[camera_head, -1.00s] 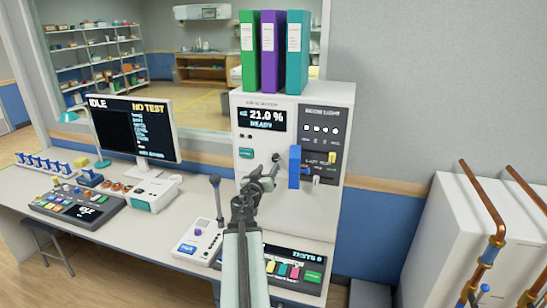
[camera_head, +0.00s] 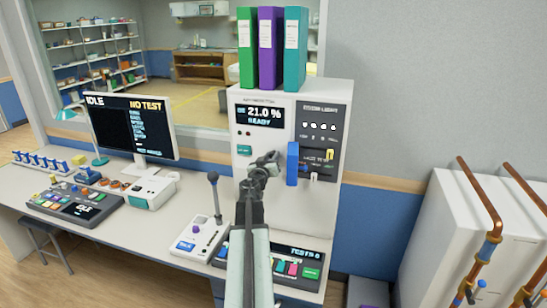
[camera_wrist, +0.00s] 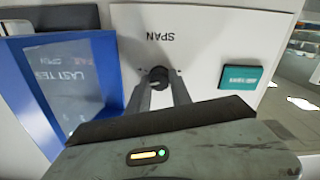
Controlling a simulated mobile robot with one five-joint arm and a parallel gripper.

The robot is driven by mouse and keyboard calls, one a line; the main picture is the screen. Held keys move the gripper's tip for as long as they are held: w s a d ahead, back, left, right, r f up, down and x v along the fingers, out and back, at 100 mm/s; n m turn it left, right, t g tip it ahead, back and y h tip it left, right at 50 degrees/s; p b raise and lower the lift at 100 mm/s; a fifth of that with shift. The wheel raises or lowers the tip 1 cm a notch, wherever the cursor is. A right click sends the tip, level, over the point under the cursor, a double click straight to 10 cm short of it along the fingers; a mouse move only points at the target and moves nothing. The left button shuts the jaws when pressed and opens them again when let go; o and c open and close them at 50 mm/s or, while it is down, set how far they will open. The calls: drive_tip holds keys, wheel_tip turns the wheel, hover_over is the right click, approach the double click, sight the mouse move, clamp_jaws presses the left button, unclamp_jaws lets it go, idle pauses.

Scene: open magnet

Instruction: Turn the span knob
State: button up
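The span knob (camera_wrist: 158,77) is small, round and dark, on the white analyser panel (camera_wrist: 205,35). The upside-down SPAN label (camera_wrist: 160,37) sits above it in the wrist view. My gripper (camera_wrist: 163,88) points at the panel, its two grey fingers apart, one on each side of the knob. I cannot tell whether they touch it. In the head view my gripper (camera_head: 268,162) is in front of the panel and hides the knob. The analyser display (camera_head: 259,117) reads 21.0 % and READY.
A blue-framed part (camera_head: 293,163) stands out from the panel just right of my gripper. A teal button (camera_wrist: 240,77) is on the panel. Binders (camera_head: 270,48) stand on top.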

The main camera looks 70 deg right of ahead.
clamp_jaws()
drive_tip(key=shift+w+n, duration=0.1)
drive_tip(key=shift+n, duration=1.2)
drive_tip(key=o, duration=0.8)
unclamp_jaws()
drive_tip(key=shift+a, duration=0.1)
drive_tip(key=a, duration=0.7)
drive_tip(key=shift+s+a, duration=0.2)
drive_tip(key=shift+a, duration=0.15)
